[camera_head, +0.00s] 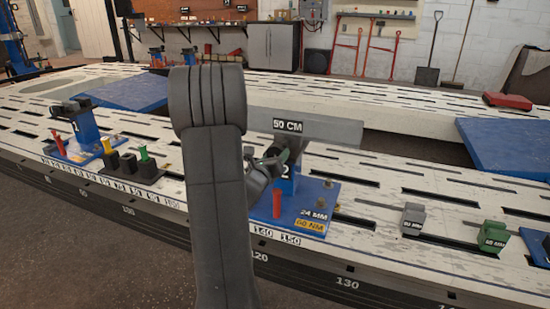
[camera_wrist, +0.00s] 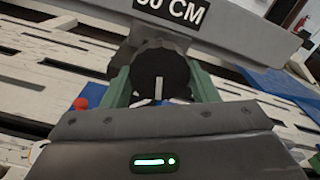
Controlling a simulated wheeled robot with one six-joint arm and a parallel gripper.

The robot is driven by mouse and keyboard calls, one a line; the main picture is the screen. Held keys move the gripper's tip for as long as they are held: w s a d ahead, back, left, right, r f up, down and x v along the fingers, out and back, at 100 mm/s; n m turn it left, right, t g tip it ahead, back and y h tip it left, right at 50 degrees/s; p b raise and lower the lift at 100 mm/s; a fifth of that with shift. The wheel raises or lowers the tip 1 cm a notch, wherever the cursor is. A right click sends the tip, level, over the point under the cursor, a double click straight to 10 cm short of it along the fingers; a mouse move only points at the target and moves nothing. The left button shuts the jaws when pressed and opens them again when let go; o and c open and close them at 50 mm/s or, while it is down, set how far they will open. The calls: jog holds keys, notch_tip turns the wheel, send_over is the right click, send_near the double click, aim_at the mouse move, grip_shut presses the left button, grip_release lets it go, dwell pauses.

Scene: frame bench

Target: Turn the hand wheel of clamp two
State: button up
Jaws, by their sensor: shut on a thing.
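Clamp two (camera_head: 287,180), a blue post marked 2 on a blue base plate, stands on the slotted bench behind my arm in the head view. Its hand wheel (camera_wrist: 160,72) is a dark round knob with a pale line that points straight down in the wrist view. My gripper (camera_wrist: 161,88) has its green fingers on the left and right sides of the wheel and is shut on it. In the head view my arm hides much of the clamp and the wheel. A grey bar labelled 50 CM (camera_head: 320,129) lies above the clamp.
Clamp one (camera_head: 85,122) stands at the left with dark blocks (camera_head: 128,162) beside it. A red peg (camera_head: 277,204) rises from clamp two's plate. Grey (camera_head: 413,218) and green (camera_head: 493,235) blocks sit at the right. Slotted bench surface between them is clear.

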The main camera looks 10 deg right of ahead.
jog(key=shift+f, duration=0.1)
jog(key=o, duration=1)
jog(key=shift+s, duration=0.1)
jog(key=p+v, duration=0.1)
jog(key=v, duration=1.2)
jog(key=shift+s+a+p, duration=0.25)
jog(key=shift+a+p, duration=0.05)
jog(key=shift+p, duration=0.1)
jog(key=shift+w+d, duration=0.1)
jog(key=b+x, duration=0.1)
jog(key=x, duration=1.2)
jog(key=shift+w+d+b, duration=0.2)
jog(key=shift+w+b, duration=0.1)
jog(key=shift+b, duration=0.1)
